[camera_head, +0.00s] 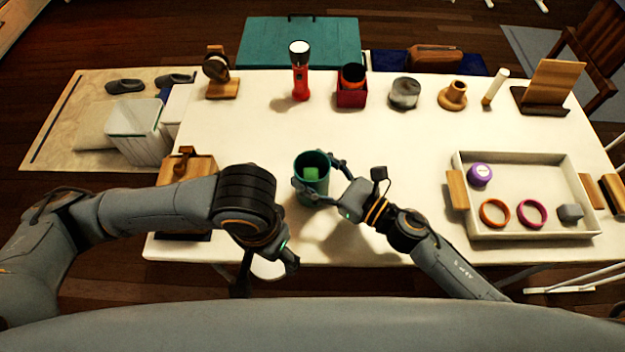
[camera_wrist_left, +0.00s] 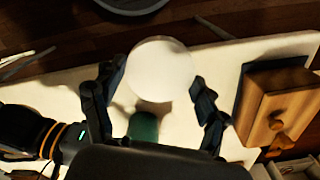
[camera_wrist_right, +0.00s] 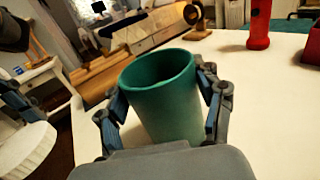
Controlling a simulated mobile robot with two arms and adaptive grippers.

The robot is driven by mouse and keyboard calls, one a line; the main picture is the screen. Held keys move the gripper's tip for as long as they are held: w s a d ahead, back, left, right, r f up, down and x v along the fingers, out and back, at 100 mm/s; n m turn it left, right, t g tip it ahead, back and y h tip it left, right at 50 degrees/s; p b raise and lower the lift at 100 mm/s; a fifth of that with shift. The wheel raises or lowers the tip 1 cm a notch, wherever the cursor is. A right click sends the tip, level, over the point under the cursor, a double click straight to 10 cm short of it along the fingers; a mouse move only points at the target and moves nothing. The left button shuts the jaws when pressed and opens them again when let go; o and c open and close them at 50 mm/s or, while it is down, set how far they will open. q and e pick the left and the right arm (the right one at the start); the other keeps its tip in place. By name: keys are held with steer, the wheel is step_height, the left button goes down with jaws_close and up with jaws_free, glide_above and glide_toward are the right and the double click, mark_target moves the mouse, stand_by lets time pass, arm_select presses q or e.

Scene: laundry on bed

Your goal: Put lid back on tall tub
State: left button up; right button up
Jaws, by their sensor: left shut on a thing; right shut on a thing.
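The tall green tub (camera_head: 303,191) stands upright on the white table, open at the top, with a bright green block (camera_head: 311,174) inside. My right gripper (camera_head: 321,178) is shut around the tub's sides, one finger on each side; this also shows in the right wrist view, around the tub (camera_wrist_right: 165,100). My left gripper (camera_wrist_left: 150,88) is shut on a round white lid (camera_wrist_left: 160,70), apart from the tub. In the head view the lid (camera_head: 268,269) is partly hidden by my left wrist at the table's front edge. It also shows at the left of the right wrist view (camera_wrist_right: 25,145).
A wooden stand (camera_head: 187,168) is left of the tub. A red flashlight (camera_head: 300,83), a red box (camera_head: 351,96) and a grey tin (camera_head: 404,94) line the back. A white tray (camera_head: 525,226) with rings is at right. The table centre behind the tub is clear.

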steer(key=shift+r, duration=0.1)
arm_select(q)
step_height(320, 180, up, 4)
steer(key=p, duration=0.4)
arm_select(e)
step_height(320, 180, up, 10)
steer(key=o, duration=0.4)
steer(key=c, duration=0.9)
